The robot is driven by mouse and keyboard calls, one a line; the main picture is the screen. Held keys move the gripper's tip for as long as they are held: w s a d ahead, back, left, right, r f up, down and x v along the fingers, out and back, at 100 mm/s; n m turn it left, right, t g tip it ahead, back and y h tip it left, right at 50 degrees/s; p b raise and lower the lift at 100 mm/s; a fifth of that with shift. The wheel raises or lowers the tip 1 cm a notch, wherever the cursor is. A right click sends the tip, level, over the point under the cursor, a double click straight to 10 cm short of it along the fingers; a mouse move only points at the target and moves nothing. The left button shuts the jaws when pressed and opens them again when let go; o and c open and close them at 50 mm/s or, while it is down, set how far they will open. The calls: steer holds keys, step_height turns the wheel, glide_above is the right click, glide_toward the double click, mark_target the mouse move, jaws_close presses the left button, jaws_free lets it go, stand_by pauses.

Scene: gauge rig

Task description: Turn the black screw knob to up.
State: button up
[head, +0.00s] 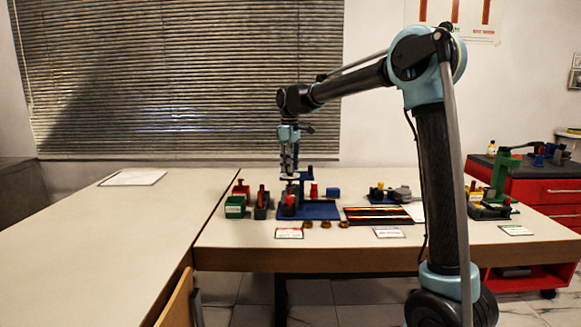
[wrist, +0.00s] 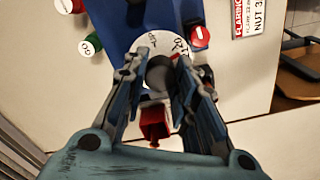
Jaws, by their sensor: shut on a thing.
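The black screw knob (wrist: 160,73) shows in the wrist view as a dark round top in the middle of a white dial disc (wrist: 148,44) with small dark lettering, partly hidden by my fingers. My gripper (wrist: 158,68) is shut on the knob, one finger on each side of it. In the head view my gripper (head: 289,172) points straight down over the blue rig (head: 318,211) on the table. The knob is too small to make out in the head view. I cannot read the knob's setting with certainty.
A red part (wrist: 198,38) and a red block (wrist: 153,124) are close to the dial. A green box (head: 235,208) stands left of the rig. Several brass rings lie in front. A dark striped mat (head: 378,216) lies to the right. The left table is mostly clear.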

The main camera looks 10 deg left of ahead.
steer(key=n, duration=0.7)
steer(key=shift+w, duration=0.1)
steer(key=n, duration=0.4)
steer(key=shift+n, duration=1.8)
steer(key=o, duration=1.1)
steer(key=shift+r, duration=0.25)
step_height(320, 180, up, 12)
steer(key=shift+f, duration=0.25)
